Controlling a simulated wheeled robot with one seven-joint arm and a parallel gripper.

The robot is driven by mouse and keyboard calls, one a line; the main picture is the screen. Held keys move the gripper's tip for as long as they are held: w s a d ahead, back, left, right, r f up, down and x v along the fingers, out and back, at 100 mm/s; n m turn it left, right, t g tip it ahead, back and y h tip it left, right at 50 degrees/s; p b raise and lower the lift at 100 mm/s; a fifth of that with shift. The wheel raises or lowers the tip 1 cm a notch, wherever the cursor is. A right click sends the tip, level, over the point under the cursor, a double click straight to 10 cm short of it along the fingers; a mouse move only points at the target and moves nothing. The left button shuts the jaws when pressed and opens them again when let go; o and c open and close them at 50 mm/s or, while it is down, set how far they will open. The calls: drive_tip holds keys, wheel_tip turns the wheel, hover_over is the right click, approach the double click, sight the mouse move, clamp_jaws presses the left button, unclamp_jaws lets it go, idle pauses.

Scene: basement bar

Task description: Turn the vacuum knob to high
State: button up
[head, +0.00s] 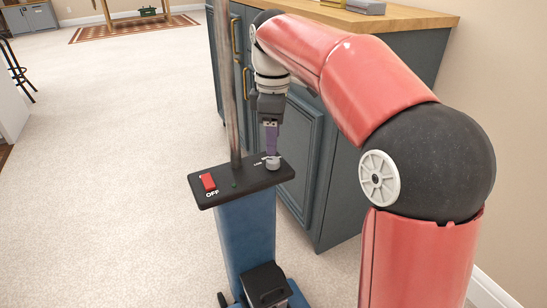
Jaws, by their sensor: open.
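The vacuum (245,237) is a blue upright body with a dark top panel (222,193) and a metal pole rising from it. A grey knob (273,164) sits at the far right end of the panel, with small white marks beside it. A red switch (208,182) with the word OFF below it is at the left end. My gripper (271,150) points down right above the knob, its fingers at or very near it. It is open; whether the fingers touch the knob cannot be told. The knob's setting is too small to read.
A dark blue-grey cabinet (304,150) with a wooden top (405,17) stands close behind and right of the vacuum. Pale carpet (110,130) is clear to the left. A stool (18,70) is at the far left, and a rug (135,27) lies at the back.

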sight(274, 159)
wheel_tip(274, 159, down, 6)
drive_tip(key=shift+r+b, duration=0.2)
drive_tip(key=shift+b, duration=0.45)
drive_tip(key=c, duration=1)
